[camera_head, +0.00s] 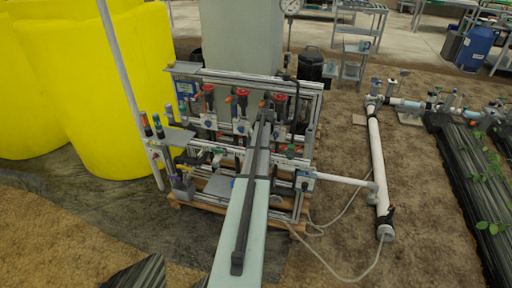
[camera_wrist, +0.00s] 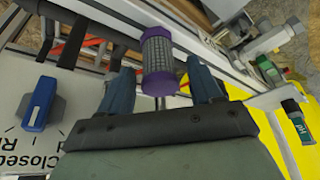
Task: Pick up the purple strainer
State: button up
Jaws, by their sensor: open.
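The purple strainer (camera_wrist: 158,60) shows in the wrist view, a grey mesh cylinder with purple end rings. It lies just ahead of my gripper (camera_wrist: 162,84), whose two blue-grey fingers are apart. The strainer's lower end reaches the gap between the fingers, and I cannot tell whether either finger touches it. In the head view my pale green arm reaches onto the skid (camera_head: 250,75), and the strainer and fingertips cannot be made out there.
In the wrist view a blue-and-white part (camera_wrist: 40,104) is at left and a green-labelled part (camera_wrist: 296,120) at right. Metal rails run close behind the strainer. In the head view, yellow tanks (camera_head: 95,95) stand left and a white pipe (camera_head: 377,160) lies right.

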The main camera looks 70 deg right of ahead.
jog(key=shift+x, duration=1.15)
